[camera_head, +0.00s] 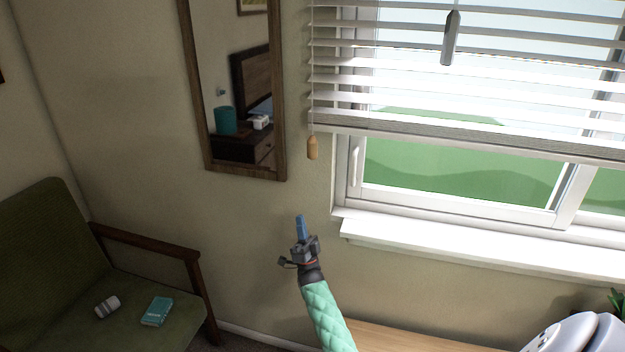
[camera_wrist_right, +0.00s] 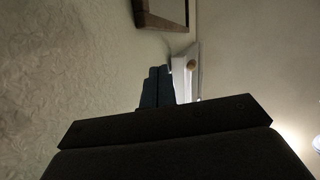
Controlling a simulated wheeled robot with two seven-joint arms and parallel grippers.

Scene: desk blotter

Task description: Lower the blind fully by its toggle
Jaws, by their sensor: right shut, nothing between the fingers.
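The blind (camera_head: 450,120) hangs partly lowered over the upper part of the window, its slats tilted open. A wooden toggle (camera_head: 312,147) hangs on a thin cord at the blind's left end, just below the bottom rail. A grey tapered piece (camera_head: 451,38) hangs in front of the slats; I cannot tell what it is. My right gripper (camera_head: 299,220) points up, shut and empty, below the wooden toggle and apart from it. In the right wrist view its fingers (camera_wrist_right: 157,88) are together, with a small tan knob, likely the toggle (camera_wrist_right: 192,64), beyond them. My left gripper is out of view.
A framed mirror (camera_head: 280,110) hangs left of the blind. The window sill (camera_head: 450,245) juts out to the right of my gripper. A green armchair (camera_head: 45,240) stands at left, holding a teal book (camera_head: 157,311). A wooden surface (camera_head: 410,338) lies below.

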